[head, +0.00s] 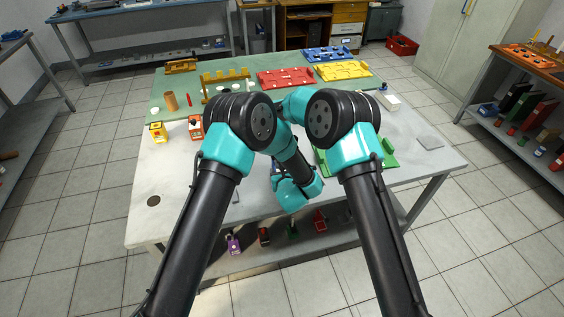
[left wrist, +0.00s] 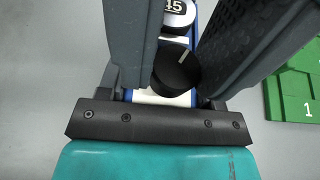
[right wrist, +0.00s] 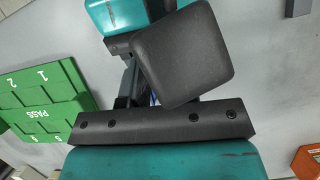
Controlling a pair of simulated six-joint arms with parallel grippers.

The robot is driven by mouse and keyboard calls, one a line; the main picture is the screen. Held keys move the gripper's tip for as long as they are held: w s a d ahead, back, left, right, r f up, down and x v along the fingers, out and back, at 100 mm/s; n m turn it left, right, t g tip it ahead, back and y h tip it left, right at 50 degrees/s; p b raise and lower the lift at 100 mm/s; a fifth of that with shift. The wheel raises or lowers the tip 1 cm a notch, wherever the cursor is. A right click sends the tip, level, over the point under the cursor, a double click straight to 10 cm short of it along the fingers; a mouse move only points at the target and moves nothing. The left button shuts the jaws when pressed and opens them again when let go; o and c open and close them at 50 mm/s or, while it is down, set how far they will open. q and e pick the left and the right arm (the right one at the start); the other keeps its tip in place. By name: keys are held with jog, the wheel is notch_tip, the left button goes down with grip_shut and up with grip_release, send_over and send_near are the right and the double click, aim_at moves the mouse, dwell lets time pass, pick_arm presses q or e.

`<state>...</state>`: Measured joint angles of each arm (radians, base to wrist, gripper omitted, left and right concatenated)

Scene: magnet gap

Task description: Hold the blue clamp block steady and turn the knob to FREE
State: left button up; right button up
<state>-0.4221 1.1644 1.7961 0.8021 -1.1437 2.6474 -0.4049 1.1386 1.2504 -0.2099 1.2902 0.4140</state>
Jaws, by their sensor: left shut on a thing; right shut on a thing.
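In the left wrist view the clamp block shows as a white top (left wrist: 145,97) with blue edges. On it sit a black round knob (left wrist: 177,70) with a pale pointer line and a label reading 15 (left wrist: 175,10). My left gripper (left wrist: 165,92) is shut on the block's sides. Large dark finger shapes flank the knob closely, one on each side. In the right wrist view a dark rounded pad (right wrist: 185,55) covers most of what my right gripper (right wrist: 160,100) holds; it is shut, seemingly on the knob. The head view hides both grippers and the block behind my arms.
A green numbered PASS fixture (right wrist: 40,100) lies beside the work area on the pale table; its edge also shows in the left wrist view (left wrist: 295,85). At the back are a red tray (head: 285,77) and a yellow tray (head: 343,70). The table's front left (head: 165,180) is mostly clear.

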jog(key=o, duration=0.9)
jog(key=shift+o, duration=0.2)
jog(key=shift+r, duration=0.1)
jog(key=v, duration=1.1)
jog(key=shift+w+r, duration=0.15)
jog(key=shift+r, duration=0.25)
